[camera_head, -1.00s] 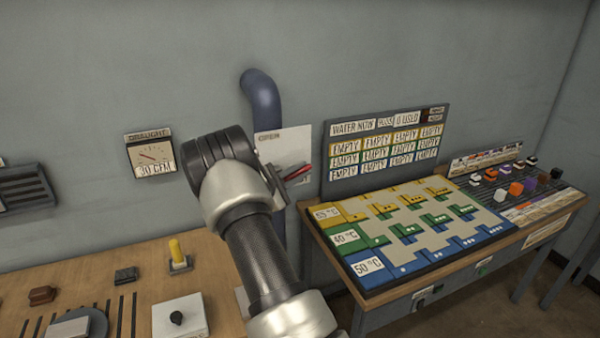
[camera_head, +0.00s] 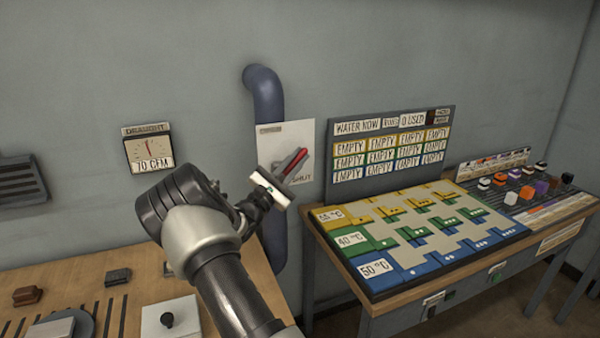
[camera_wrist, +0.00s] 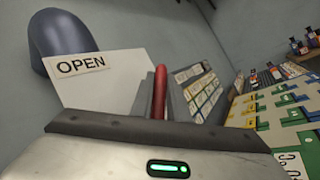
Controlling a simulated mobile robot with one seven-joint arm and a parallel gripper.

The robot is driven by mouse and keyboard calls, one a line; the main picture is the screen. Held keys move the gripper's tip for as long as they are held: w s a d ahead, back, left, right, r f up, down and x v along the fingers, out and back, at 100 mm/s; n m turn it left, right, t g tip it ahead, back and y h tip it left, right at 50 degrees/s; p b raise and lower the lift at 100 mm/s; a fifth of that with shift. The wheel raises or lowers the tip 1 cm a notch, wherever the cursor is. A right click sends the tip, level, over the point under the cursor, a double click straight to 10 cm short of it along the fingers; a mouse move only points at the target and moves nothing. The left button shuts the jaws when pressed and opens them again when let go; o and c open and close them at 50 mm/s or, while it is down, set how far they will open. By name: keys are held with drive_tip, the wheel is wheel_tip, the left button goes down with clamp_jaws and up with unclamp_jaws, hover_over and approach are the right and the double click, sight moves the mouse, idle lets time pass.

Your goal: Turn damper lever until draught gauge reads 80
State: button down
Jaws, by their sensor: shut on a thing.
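The draught gauge (camera_head: 148,150) hangs on the back wall and reads 70 CFM, with its needle close to upright. The damper plate (camera_head: 270,140) is a white panel on the wall, in front of the blue pipe. The red damper lever (camera_head: 294,160) slants up to the right across this plate. My gripper (camera_head: 284,174) is at the plate, shut on the lever. In the wrist view the red lever (camera_wrist: 160,92) stands between the dark jaws, and the word OPEN shows on the plate (camera_wrist: 100,80). The lever's pivot is hidden.
A blue pipe (camera_head: 264,90) runs down the wall behind the plate. A water board (camera_head: 390,155) and a table with a coloured tray (camera_head: 430,235) stand to the right. A wooden bench (camera_head: 95,262) with small items is at the lower left.

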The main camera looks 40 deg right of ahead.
drive_tip(key=shift+a+r+n+t+h+b, duration=0.2)
drive_tip(key=shift+a+n+t+h+b, duration=0.1)
drive_tip(key=shift+n+t+b, duration=0.25)
drive_tip(key=c, duration=1.7)
unclamp_jaws()
drive_tip(key=v, duration=1.7)
drive_tip(key=shift+a+f, duration=0.15)
drive_tip(key=shift+f, duration=0.05)
drive_tip(key=shift+r+g, duration=0.1)
drive_tip(key=shift+g, duration=0.15)
